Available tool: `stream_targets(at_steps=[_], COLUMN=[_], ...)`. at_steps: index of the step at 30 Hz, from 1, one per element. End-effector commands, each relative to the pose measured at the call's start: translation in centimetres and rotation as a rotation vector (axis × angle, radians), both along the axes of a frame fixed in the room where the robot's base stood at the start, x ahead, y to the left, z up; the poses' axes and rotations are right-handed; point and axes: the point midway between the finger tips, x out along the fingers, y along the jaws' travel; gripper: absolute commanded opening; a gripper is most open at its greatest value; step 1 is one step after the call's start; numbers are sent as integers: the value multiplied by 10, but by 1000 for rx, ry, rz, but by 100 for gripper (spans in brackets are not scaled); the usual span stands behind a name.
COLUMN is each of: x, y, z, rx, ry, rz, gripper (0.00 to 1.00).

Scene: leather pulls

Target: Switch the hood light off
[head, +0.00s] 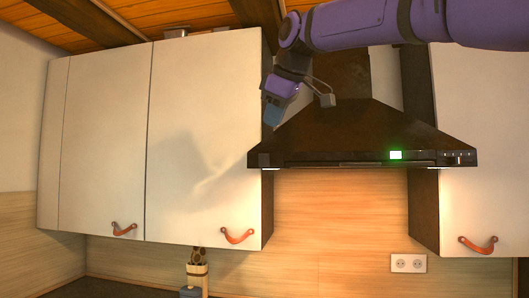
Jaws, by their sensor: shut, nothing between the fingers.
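The dark range hood (350,128) hangs in the middle of the head view, between white cabinets. Its front strip carries a glowing green square (395,155) right of the middle and a small group of controls (455,159) at the right end. Bright patches show along the hood's lower edge at the left and right ends. My gripper (271,122) points down at the hood's upper left side, well left of the green square and the controls. It is shut and empty. I cannot tell whether its tips touch the hood.
White cabinets (205,135) with leather pulls (238,236) stand left of the hood, and another cabinet (470,110) stands right. My arm crosses the top right. A wall socket (408,263) and a utensil holder (197,270) are below. The space below the hood is open.

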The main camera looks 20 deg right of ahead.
Motion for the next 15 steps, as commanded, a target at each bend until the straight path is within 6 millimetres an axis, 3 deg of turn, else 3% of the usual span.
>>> stream_targets(at_steps=[7, 15], x=[9, 39], y=[1, 5], z=[-12, -50], rx=[0, 1], ry=[2, 4], rz=[-1, -3], gripper=[0, 0])
